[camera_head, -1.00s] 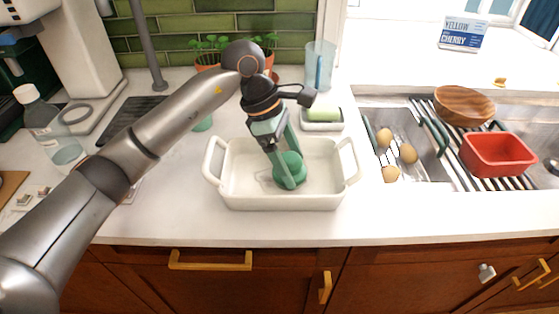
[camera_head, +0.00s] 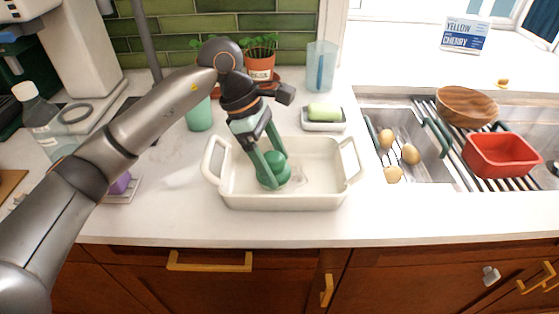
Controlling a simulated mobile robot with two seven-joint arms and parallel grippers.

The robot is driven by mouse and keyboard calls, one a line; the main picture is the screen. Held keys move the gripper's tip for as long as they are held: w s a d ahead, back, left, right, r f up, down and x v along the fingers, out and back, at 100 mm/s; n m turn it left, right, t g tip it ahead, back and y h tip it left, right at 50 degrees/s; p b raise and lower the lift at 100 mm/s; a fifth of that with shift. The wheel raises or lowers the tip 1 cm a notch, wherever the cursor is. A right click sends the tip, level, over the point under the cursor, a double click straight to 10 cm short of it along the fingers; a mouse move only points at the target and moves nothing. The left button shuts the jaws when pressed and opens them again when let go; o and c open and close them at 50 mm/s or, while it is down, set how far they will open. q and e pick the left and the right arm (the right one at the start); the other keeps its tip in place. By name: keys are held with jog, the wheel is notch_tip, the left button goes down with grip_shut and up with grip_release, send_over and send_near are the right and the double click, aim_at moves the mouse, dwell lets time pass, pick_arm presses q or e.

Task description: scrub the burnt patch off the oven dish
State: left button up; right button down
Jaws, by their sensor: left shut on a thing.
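The white oven dish (camera_head: 325,196) with two loop handles stands on the counter, in the middle of the head view. My left gripper (camera_head: 270,170) reaches down into its left half and is shut on a round green scrubber (camera_head: 284,171). The scrubber is low at the dish floor; I cannot tell for sure that it touches. A faint mark shows on the floor beside it, but no clear burnt patch is visible. The gripper and scrubber hide part of the floor. My right gripper is not in view.
Behind the dish are a soap dish (camera_head: 323,126) with a pale green bar, a green cup (camera_head: 199,117), a clear tumbler (camera_head: 321,66) and potted plants (camera_head: 260,66). A sink with a rack, red tub (camera_head: 501,156) and wooden bowl (camera_head: 466,106) lies right. A bottle (camera_head: 42,118) stands left.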

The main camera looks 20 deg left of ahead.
pick_arm(q)
jog(key=shift+a+f, duration=0.1)
jog(key=shift+f, duration=0.05)
jog(key=shift+r+p, duration=1.9)
jog(key=shift+r, duration=1.2)
jog(key=shift+r+p, duration=1.05)
jog(key=shift+r, duration=0.5)
jog(key=shift+f, duration=0.1)
